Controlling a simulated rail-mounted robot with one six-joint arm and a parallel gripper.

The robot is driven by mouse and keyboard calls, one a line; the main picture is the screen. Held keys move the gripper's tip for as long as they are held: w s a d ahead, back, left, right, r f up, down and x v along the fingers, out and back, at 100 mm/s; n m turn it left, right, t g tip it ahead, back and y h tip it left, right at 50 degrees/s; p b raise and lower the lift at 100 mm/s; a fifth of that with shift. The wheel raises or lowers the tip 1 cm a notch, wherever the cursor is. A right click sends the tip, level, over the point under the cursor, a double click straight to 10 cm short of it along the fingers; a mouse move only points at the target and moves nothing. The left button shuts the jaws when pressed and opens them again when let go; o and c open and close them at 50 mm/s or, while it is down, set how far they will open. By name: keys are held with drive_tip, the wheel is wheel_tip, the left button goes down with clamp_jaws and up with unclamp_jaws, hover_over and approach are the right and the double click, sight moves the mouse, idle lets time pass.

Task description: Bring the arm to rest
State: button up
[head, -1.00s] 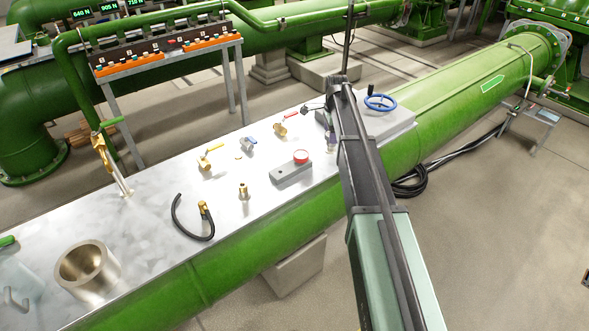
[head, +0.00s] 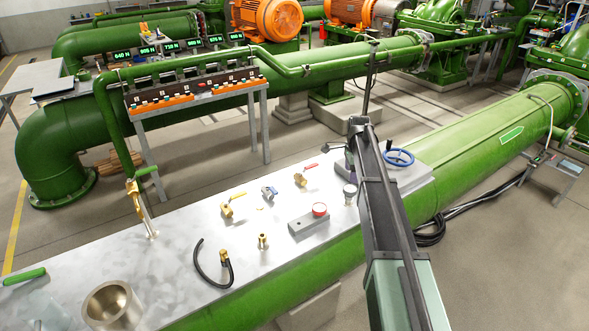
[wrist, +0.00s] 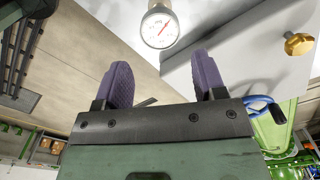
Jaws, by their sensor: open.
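My gripper (wrist: 163,76) shows in the wrist view with its two purple fingers spread apart and nothing between them. A round white-faced gauge (wrist: 159,28) with a red needle lies beyond the fingertips, apart from them. In the head view my dark and pale green arm reaches over the right part of the metal worktop (head: 165,265). Its elbow hides most of the gripper there; a purple bit shows beside the arm, close above the gauge (head: 350,190).
An orange-striped panel (head: 195,88) stands behind.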

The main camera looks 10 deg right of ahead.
drive_tip(key=shift+n, duration=0.5)
drive_tip(key=shift+s+n, duration=0.35)
drive_tip(key=shift+n, duration=0.65)
drive_tip(key=s+a+n, duration=0.5)
drive_tip(key=s, duration=0.6)
drive_tip(key=s+a+n, duration=0.5)
drive_tip(key=s, duration=0.6)
drive_tip(key=s+a+n, duration=0.5)
drive_tip(key=s, duration=0.7)
drive_tip(key=shift+n, duration=0.4)
